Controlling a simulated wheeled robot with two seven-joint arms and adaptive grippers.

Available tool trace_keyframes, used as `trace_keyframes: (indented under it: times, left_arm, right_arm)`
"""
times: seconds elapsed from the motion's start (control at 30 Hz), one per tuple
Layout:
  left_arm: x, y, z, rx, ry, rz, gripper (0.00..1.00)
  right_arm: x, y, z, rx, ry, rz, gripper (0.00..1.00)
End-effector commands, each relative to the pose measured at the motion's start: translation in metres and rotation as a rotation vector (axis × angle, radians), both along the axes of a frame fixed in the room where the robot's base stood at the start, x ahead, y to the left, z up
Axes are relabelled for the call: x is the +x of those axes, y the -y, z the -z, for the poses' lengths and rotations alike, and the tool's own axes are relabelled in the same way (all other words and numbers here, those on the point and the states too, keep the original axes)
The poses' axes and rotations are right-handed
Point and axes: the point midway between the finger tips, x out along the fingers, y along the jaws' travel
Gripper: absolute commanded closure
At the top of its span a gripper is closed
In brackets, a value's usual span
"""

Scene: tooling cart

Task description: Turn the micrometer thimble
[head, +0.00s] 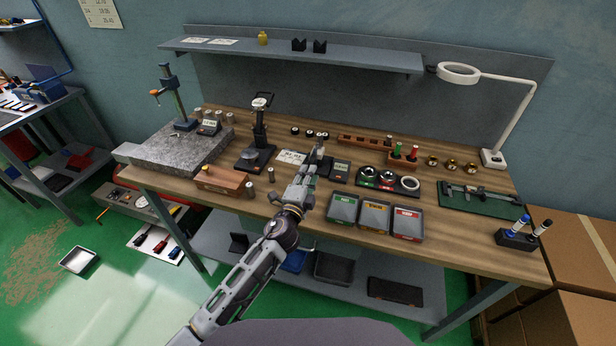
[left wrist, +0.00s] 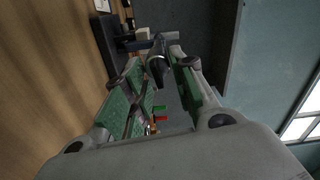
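My left gripper (head: 317,153) reaches in over the middle of the workbench. In the left wrist view its two green-padded fingers (left wrist: 156,62) are apart. A dark, rounded barrel (left wrist: 157,68), which looks like the micrometer thimble, shows between the fingertips with visible space beside it. A grey bar (left wrist: 158,37) and a dark block (left wrist: 112,42) show just beyond it. In the head view the gripper hides this part, so I cannot make out the micrometer there. Contact with the fingers cannot be told. My right gripper is not in view.
A black stand (head: 259,133) rises left of the gripper. Three open bins (head: 374,216) stand at the front edge, a granite block (head: 170,150) at left, and a lamp (head: 512,115) at right.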

Motion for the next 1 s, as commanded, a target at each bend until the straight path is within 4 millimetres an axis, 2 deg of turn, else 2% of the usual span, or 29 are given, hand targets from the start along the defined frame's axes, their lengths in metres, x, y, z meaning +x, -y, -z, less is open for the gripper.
trace_keyframes:
  times: [0.27,1.0]
  left_arm:
    - [-0.013,-0.005,0.001,0.000,-0.001,0.000,0.74]
    - [-0.075,-0.024,0.001,0.000,-0.002,0.000,0.74]
  right_arm:
    - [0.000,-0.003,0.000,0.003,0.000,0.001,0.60]
    - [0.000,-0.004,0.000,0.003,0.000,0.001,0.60]
